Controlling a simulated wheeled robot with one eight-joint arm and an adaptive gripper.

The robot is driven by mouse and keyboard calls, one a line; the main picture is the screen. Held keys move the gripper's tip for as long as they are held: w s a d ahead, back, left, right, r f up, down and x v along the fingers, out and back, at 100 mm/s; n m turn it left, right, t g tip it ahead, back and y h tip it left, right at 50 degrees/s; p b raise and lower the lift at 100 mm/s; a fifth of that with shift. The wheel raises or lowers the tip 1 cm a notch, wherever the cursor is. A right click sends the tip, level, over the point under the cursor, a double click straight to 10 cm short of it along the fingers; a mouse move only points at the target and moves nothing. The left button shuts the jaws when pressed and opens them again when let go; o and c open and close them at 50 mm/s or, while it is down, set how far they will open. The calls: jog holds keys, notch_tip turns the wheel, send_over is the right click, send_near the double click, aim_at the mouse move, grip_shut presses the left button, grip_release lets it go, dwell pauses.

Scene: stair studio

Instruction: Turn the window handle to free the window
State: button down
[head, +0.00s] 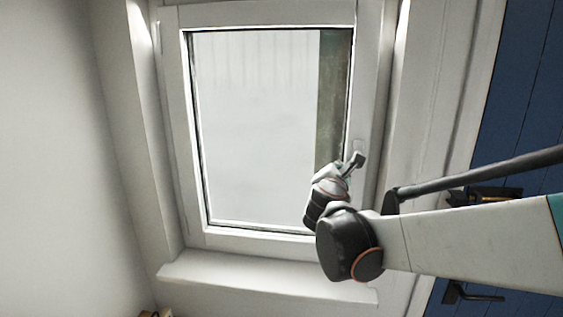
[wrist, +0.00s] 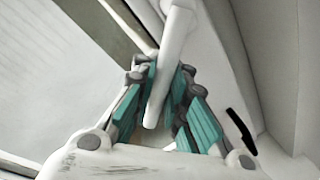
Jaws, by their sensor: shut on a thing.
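The white-framed window (head: 255,120) stands in the wall, and its sash looks flush in the frame. In the wrist view, the pale window handle (wrist: 176,45) is a smooth bar that slants down between my finger pads. My gripper (wrist: 167,95) is shut on this handle, with a teal pad on each side of it. In the head view, my gripper (head: 352,166) is at the right side of the sash, at the handle. It hides most of the handle there, so the handle's angle is hard to tell from that view.
A white sill (head: 265,282) juts out below the window. The deep white reveal is close on the right of my gripper. Further right is a blue plank door (head: 520,95) with a dark lever handle (head: 470,294). A small yellowish object (head: 155,313) shows at the bottom edge.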

jog(key=a+r+m+p, duration=0.1)
jog(key=m, duration=0.1)
jog(key=a+r+m+y+p, duration=0.1)
jog(key=r+m+p, duration=0.1)
jog(key=shift+s, duration=0.1)
jog(key=shift+r+m+y+p, duration=0.65)
jog(key=shift+r+m, duration=0.2)
jog(key=shift+m, duration=0.55)
jog(key=shift+a, duration=0.1)
jog(key=c, duration=1.6)
grip_release()
jog(key=shift+c, duration=0.2)
jog(key=shift+o, duration=0.2)
